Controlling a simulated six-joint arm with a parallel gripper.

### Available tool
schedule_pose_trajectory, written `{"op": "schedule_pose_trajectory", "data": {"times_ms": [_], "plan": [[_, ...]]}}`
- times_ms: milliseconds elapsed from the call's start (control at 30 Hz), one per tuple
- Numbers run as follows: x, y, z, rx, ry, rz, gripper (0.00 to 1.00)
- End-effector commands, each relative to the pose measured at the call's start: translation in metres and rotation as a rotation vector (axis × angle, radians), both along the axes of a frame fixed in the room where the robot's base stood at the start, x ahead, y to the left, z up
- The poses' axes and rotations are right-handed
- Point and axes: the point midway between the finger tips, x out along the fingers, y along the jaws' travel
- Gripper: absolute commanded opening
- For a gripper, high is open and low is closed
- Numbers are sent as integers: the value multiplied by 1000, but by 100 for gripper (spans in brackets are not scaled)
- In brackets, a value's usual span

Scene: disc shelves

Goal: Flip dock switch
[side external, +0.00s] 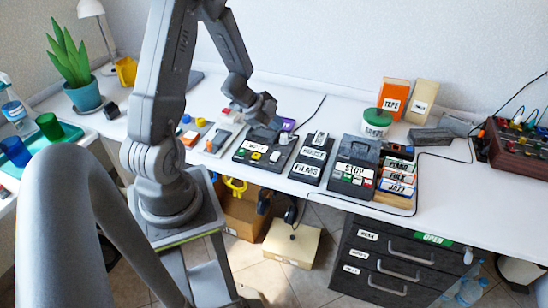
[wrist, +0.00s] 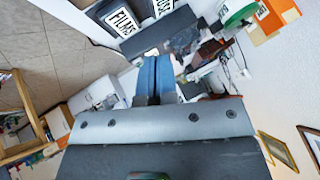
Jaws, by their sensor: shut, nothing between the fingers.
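No label reading "dock" is legible in either view. A black panel (side external: 240,156) with a white label and green, yellow and red buttons lies on the white table in the side view. My gripper (side external: 277,124) is over the back right part of this panel, and I cannot tell whether it touches it. The arm partly hides the panel's back edge. In the wrist view my blue fingers (wrist: 153,80) are shut together with nothing between them. Any switch at the fingertips is too small or hidden to make out.
A black box (side external: 308,170) labelled FILMS and a STOP box (side external: 352,180) stand right of the panel. Panels with coloured switches (side external: 218,137) lie to its left. Thin black cables cross the table.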

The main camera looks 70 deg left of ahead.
Motion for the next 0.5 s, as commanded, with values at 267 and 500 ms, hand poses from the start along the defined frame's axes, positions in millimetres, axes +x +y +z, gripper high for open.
{"op": "schedule_pose_trajectory", "data": {"times_ms": [267,500], "plan": [[0,0,0,0,0,-2,0],[-1,-1,-12,-3,2,-1,0]]}}
